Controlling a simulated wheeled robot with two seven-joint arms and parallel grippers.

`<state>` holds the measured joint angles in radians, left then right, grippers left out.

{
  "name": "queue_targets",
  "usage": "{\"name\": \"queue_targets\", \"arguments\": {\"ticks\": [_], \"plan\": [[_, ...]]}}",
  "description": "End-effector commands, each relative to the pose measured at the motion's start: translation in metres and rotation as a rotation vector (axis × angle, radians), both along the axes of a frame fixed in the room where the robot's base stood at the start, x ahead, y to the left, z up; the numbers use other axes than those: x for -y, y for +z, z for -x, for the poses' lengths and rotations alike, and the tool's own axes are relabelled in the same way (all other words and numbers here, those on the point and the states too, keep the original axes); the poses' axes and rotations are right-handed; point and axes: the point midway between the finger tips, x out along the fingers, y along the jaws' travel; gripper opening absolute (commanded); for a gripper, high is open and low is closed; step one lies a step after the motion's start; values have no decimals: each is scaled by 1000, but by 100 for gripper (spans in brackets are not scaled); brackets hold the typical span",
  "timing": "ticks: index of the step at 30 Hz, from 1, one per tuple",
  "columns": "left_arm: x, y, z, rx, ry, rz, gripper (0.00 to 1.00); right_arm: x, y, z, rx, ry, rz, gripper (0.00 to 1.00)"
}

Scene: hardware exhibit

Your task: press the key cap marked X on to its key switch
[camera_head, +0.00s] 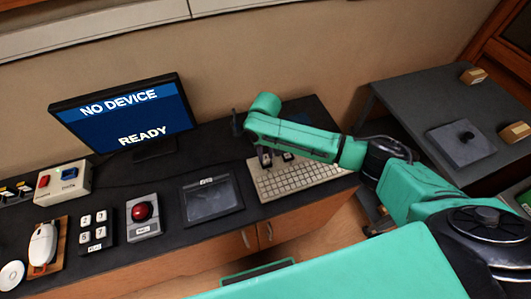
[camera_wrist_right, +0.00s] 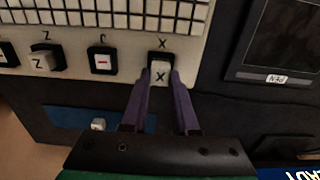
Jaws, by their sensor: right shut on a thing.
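The white key cap marked X (camera_wrist_right: 160,75) is between the fingertips of my right gripper (camera_wrist_right: 161,78), which is shut on it. In the wrist view the cap is at the dark key switch (camera_wrist_right: 160,58) below the printed X on the pale keyboard panel (camera_wrist_right: 130,45). The cap overlaps the switch in the picture; I cannot tell whether it is seated or just above. In the head view my right gripper (camera_head: 265,158) is over the back left part of the keyboard (camera_head: 300,180), small and partly hidden by my arm. My left gripper is not in view.
Other switches sit left of X, one with a Z cap (camera_wrist_right: 44,61) and one with a red-marked cap (camera_wrist_right: 103,61). A small white cap (camera_wrist_right: 98,124) lies on a blue mat (camera_wrist_right: 70,119). A dark tablet (camera_head: 211,198) and red button box (camera_head: 144,214) stand left of the keyboard.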

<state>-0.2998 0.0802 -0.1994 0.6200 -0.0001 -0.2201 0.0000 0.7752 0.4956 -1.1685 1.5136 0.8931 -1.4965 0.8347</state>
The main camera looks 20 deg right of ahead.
Motion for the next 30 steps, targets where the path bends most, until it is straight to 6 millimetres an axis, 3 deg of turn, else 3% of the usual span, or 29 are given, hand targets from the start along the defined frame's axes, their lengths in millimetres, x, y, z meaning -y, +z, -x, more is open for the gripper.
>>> {"name": "queue_targets", "arguments": {"ticks": [29,30], "plan": [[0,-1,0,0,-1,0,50,0,-8,0,0,0,1,0],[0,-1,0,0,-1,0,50,0,-8,0,0,0,1,39]]}}
